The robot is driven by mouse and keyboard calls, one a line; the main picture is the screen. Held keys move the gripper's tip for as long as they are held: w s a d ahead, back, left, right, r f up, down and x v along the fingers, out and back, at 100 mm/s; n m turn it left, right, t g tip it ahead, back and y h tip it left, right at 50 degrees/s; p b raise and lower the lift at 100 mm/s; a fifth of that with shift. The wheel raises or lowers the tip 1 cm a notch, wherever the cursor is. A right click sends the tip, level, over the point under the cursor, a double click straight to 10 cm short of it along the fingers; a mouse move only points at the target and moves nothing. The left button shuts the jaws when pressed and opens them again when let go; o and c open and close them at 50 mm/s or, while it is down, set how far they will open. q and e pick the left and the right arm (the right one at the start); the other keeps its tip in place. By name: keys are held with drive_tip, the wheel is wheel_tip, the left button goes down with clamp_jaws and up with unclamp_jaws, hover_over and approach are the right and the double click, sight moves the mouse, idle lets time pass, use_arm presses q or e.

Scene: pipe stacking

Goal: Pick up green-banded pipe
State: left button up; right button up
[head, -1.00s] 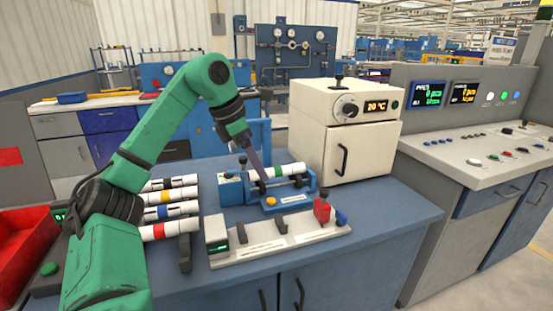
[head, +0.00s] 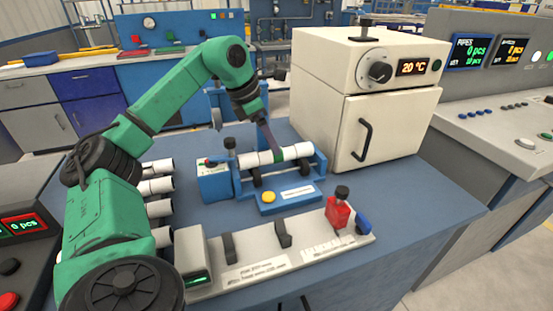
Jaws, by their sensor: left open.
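The green-banded pipe (head: 260,159) is white and lies level across the supports of a blue fixture (head: 287,202) on the blue worktop. Its green band shows just behind my left gripper's finger. My left gripper (head: 277,150) comes down from the upper left and is open at the middle of the pipe, by the band. One finger shows in front of the pipe; the other is hidden, and I cannot tell whether they touch it. My right gripper is not in view.
Several white pipes (head: 155,186) lie in a rack at left, partly behind my left arm. A pale holder (head: 262,262) with a red clamp (head: 338,213) stands in front of the fixture. A cream oven (head: 366,105) stands behind right. The worktop right of the fixture is clear.

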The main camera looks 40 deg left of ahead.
use_arm(q)
drive_tip(key=x, duration=0.4)
drive_tip(key=shift+s+d+f+b, duration=0.1)
drive_tip(key=shift+s+f+b, duration=0.15)
drive_tip(key=shift+s+b, duration=0.1)
drive_tip(key=shift+w+f, duration=0.25)
clamp_jaws()
drive_tip(key=shift+r, duration=0.15)
